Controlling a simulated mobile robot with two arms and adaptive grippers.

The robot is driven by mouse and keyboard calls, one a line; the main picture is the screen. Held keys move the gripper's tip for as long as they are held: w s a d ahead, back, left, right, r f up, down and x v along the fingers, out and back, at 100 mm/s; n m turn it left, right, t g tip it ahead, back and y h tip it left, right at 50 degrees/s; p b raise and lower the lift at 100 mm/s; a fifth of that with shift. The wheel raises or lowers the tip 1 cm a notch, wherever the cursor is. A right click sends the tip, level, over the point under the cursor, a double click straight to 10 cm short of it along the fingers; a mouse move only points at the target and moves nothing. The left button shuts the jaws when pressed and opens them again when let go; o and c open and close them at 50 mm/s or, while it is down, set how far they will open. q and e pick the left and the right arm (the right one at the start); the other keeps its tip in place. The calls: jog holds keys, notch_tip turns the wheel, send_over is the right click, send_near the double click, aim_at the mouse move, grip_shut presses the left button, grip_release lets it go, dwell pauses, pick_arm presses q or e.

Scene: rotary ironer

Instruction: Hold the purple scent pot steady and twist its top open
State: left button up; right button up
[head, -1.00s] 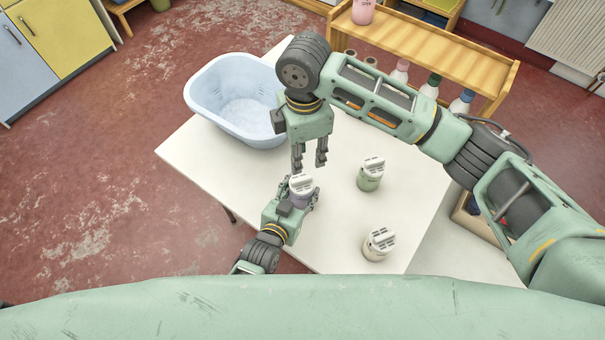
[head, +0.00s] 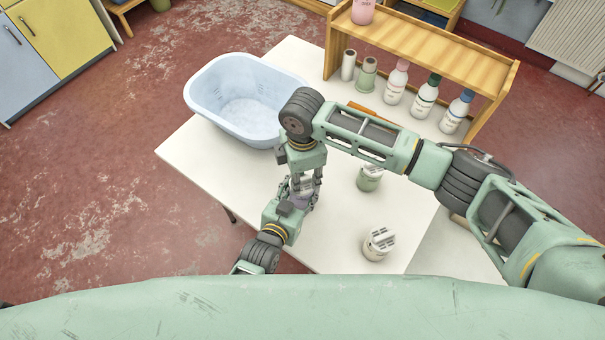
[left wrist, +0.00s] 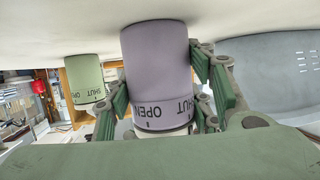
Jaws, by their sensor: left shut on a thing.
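The purple scent pot (head: 300,202) stands near the table's front left edge. My left gripper (left wrist: 160,95) is shut around its purple body, one finger on each side in the left wrist view. That view is upside down and shows OPEN and SHUT lettering round the pot's rim. The white slotted top (head: 302,186) is partly hidden in the head view. My right gripper (head: 304,184) points down from above, its fingers on either side of the top. I cannot tell whether they press on it.
A green pot (head: 369,180), partly behind my right arm, and a cream pot (head: 377,246) stand to the right. A pale blue basin (head: 225,100) is at the back left. A wooden rack (head: 425,45) with several bottles stands behind. The table's front left edge is close.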

grip_shut()
jog(key=shift+n, duration=0.3)
dwell(0.3)
jog(key=n, duration=0.6)
jog(key=shift+w+a, duration=0.1)
jog(key=n, duration=0.3)
jog(key=shift+n, duration=0.4)
jog(key=shift+a+n, duration=0.1)
jog(key=shift+n, duration=1.7)
grip_release()
